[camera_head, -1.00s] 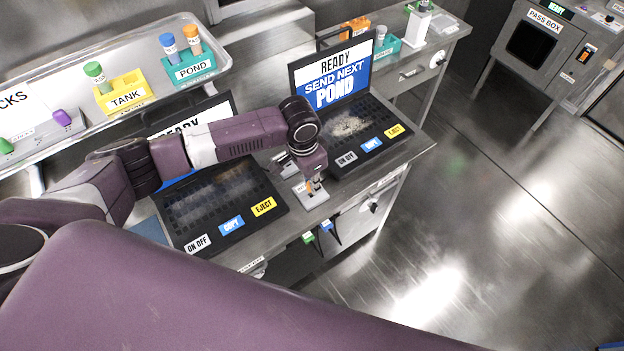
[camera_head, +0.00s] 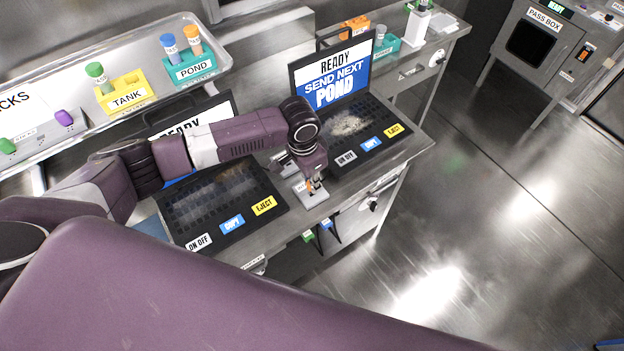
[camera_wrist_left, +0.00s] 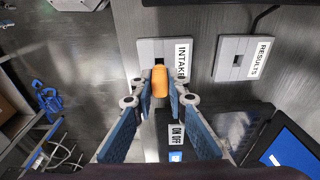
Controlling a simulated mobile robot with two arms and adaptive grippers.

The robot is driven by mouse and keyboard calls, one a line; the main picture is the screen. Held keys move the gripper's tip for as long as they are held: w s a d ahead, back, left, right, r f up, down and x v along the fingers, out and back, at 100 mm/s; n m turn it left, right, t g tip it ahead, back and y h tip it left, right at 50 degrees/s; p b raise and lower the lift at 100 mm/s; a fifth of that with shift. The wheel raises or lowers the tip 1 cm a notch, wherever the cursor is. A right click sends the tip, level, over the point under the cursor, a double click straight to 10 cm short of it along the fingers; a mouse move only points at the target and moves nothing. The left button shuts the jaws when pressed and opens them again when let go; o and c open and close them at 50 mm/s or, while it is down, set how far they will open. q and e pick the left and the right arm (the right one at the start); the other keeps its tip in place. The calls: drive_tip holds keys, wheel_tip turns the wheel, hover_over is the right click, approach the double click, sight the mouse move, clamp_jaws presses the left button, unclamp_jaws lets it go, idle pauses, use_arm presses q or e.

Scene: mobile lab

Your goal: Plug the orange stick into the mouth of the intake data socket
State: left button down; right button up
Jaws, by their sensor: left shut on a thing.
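The orange stick (camera_wrist_left: 159,82) is between the fingertips of my left gripper (camera_wrist_left: 160,98), which is shut on it. In the head view the left gripper (camera_head: 315,184) points down at the counter, with a bit of the orange stick (camera_head: 312,184) showing. The white intake data socket (camera_head: 314,196) lies just under it. In the left wrist view the socket plate (camera_wrist_left: 150,50), labelled INTAKE, is right behind the stick. My right gripper is not in view.
A white RESULTS socket (camera_wrist_left: 233,68) sits beside the intake socket. Two laptops stand on the counter, one left (camera_head: 223,198) and one right (camera_head: 365,128) of the arm. A tray (camera_head: 110,62) with TANK and POND racks is at the back left. Open floor lies right.

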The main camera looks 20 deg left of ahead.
use_arm(q)
drive_tip(key=shift+p, duration=0.35)
idle(0.3)
idle(0.4)
idle(0.4)
drive_tip(key=shift+p, duration=0.5)
drive_tip(key=shift+f+b, duration=0.65)
drive_tip(key=shift+f, duration=0.5)
drive_tip(key=shift+s+f, duration=0.15)
drive_tip(key=shift+f, duration=0.1)
drive_tip(key=c, duration=1.8)
unclamp_jaws()
